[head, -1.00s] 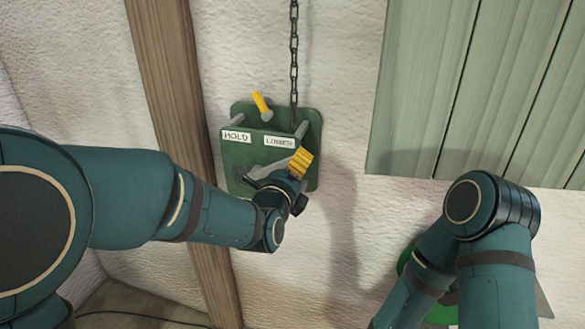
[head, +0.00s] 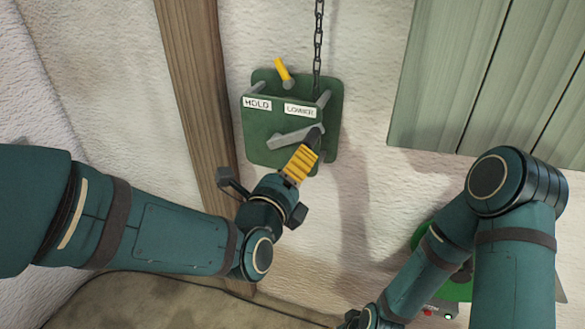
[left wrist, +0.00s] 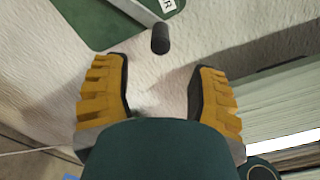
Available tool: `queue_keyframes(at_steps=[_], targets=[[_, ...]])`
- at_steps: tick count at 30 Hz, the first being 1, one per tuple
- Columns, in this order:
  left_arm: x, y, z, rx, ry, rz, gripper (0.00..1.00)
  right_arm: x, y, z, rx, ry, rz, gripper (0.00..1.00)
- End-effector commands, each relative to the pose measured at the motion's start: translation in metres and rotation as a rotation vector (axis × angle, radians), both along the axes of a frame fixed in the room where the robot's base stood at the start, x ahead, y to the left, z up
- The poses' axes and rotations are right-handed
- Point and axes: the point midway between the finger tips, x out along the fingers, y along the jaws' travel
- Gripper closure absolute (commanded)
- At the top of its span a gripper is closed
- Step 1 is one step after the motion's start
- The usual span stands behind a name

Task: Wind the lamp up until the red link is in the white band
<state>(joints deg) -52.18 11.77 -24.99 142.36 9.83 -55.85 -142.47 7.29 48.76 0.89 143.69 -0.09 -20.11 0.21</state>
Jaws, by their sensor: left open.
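A green winch box (head: 262,130) is on the wall in the head view, with a chain (head: 318,45) running up from it. Its grey crank arm (head: 290,138) points right and slightly up, ending in a dark knob (left wrist: 161,39), clear in the left wrist view. A yellow lever (head: 281,69) on top leans left, above the HOLD and LOWER labels. My left gripper (head: 303,162) is open just below the crank's end. In the wrist view, the knob is ahead of the gap between its yellow fingers (left wrist: 161,75), held by neither. Lamp, red link and white band are not visible.
A wooden post (head: 190,95) stands left of the winch, and green-grey boards (head: 480,80) cover the wall at upper right. A green object (head: 458,290) is partly hidden behind my right arm.

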Motion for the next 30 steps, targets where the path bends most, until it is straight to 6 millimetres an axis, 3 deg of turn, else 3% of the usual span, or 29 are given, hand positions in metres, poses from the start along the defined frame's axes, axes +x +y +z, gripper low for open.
queue_keyframes(at_steps=[11, 14, 17, 20, 24, 30], targets=[[-0.003, 0.001, -0.001, 0.0, 0.002, 0.0, 0.42, 0.0, 0.0, 0.0, 0.0, -0.001, 0.001, 0.42], [-0.001, 0.003, -0.009, -0.024, 0.036, 0.003, 0.42, 0.008, 0.002, 0.004, -0.012, -0.031, 0.002, 0.42], [0.004, 0.007, -0.034, -0.102, 0.137, 0.014, 0.42, 0.032, 0.006, 0.015, -0.047, -0.122, 0.002, 0.42], [0.01, 0.016, -0.075, -0.239, 0.309, 0.052, 0.42, 0.068, 0.015, 0.037, -0.105, -0.267, -0.003, 0.42], [0.01, 0.032, -0.142, -0.481, 0.581, 0.155, 0.42, 0.119, 0.03, 0.084, -0.198, -0.501, -0.019, 0.42], [-0.009, 0.059, -0.233, -0.859, 0.942, 0.406, 0.42, 0.168, 0.057, 0.171, -0.327, -0.815, -0.07, 0.42]])
